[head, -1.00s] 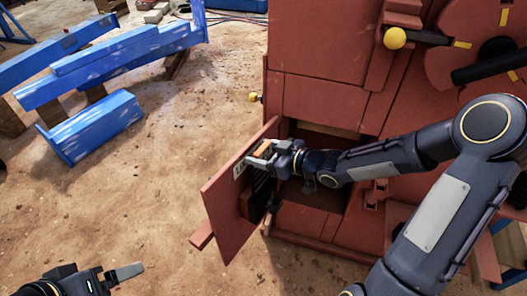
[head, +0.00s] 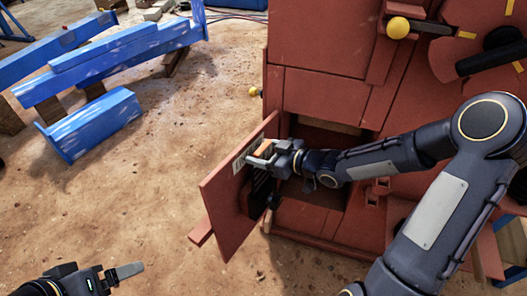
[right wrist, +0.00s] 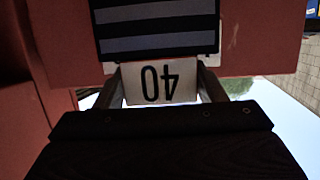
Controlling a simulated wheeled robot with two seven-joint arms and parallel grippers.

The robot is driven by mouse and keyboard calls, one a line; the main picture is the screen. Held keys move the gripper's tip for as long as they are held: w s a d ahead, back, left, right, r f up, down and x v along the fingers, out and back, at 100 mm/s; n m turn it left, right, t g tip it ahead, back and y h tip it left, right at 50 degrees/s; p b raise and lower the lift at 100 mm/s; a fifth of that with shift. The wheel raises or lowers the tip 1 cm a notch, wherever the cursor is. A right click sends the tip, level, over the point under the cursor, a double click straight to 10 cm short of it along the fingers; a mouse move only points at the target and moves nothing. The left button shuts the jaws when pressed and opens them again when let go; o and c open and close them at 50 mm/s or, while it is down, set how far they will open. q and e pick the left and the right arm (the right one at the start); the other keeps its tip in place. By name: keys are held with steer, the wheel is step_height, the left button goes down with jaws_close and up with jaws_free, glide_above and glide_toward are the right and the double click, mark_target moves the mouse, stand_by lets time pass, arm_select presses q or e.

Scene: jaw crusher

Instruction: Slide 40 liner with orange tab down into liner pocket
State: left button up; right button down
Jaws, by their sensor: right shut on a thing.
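The 40 liner is a dark ridged plate (right wrist: 155,30) with a white "40" label (right wrist: 160,83), which appears upside down in the right wrist view. Its orange tab (head: 262,147) shows at the gripper in the head view. My right gripper (head: 262,158) is shut on the liner, with a finger on each side of the label. The liner is upright against the inner face of the open red door (head: 225,205). The liner pocket is mostly hidden behind the liner and gripper, so I cannot tell how deep the liner sits. My left gripper (head: 122,273) is at the lower left, away from the door.
The red crusher body (head: 325,95) with its dark opening (head: 320,200) stands right behind my right forearm. A yellow knob (head: 398,28) is above. Blue beams (head: 120,60) lie at the upper left. The dirt floor between them and the door is clear.

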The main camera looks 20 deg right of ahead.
mark_target(264, 181)
steer(key=shift+f+b, duration=5.3)
steer(key=shift+f, duration=0.9)
steer(key=shift+c, duration=1.2)
jaws_free()
steer(key=shift+s+f, duration=0.1)
steer(key=shift+f, duration=0.1)
steer(key=p+v, duration=0.2)
steer(key=v, duration=0.5)
steer(key=shift+s+d+r, duration=0.2)
steer(key=shift+s, duration=0.05)
